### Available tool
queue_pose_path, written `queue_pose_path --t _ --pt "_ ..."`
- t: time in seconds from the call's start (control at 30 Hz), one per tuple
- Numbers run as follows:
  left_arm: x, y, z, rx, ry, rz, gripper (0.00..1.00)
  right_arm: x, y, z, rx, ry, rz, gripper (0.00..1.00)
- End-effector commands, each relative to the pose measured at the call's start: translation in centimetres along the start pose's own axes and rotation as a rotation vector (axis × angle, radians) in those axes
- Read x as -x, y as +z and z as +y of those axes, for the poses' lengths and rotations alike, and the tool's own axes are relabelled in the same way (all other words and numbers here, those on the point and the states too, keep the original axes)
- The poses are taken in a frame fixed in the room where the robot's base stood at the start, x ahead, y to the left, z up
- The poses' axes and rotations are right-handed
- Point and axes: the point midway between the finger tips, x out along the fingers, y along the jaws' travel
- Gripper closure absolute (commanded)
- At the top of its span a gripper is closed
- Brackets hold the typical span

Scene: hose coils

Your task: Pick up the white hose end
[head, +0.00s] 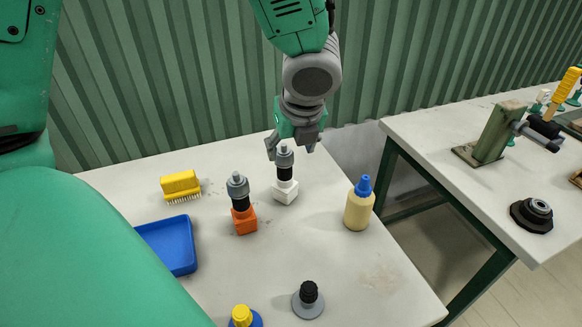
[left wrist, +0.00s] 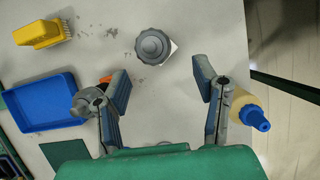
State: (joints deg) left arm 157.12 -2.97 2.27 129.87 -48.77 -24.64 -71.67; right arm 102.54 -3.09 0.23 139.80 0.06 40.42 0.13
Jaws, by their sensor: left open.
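The white hose end (head: 286,191) stands upright on the table, a white block with a black collar and a grey ribbed tip. My left gripper (head: 291,149) is above it, open and empty, its fingers near the grey tip. In the left wrist view the white hose end (left wrist: 153,45) shows from above, with its white block mostly hidden under the grey cap. It lies beyond the spread fingertips of the left gripper (left wrist: 162,76), not between them. My right gripper is not in view.
An orange hose end (head: 244,221) stands to the left, partly behind a finger in the wrist view. A cream bottle (head: 358,210) stands right. A yellow brush (head: 180,186), blue tray (head: 176,246), black-topped piece (head: 309,294) and yellow-topped piece (head: 241,315) are also around. A second table (head: 445,137) stands right.

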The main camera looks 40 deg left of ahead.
Motion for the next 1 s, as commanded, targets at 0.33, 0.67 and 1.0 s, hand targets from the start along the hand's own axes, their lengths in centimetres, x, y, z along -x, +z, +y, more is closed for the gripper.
queue_pose_path --t 0.33,0.67,1.0 --pt "-3.4 0.0 -0.1 0.0 0.0 0.0 0.45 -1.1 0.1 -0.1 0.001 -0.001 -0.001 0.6" --pt "-7.5 0.2 -0.4 0.0 0.0 -0.002 0.45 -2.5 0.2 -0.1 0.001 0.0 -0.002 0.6" --pt "-7.8 0.6 -0.2 0.003 -0.002 0.001 0.73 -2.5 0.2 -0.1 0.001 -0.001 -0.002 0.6"
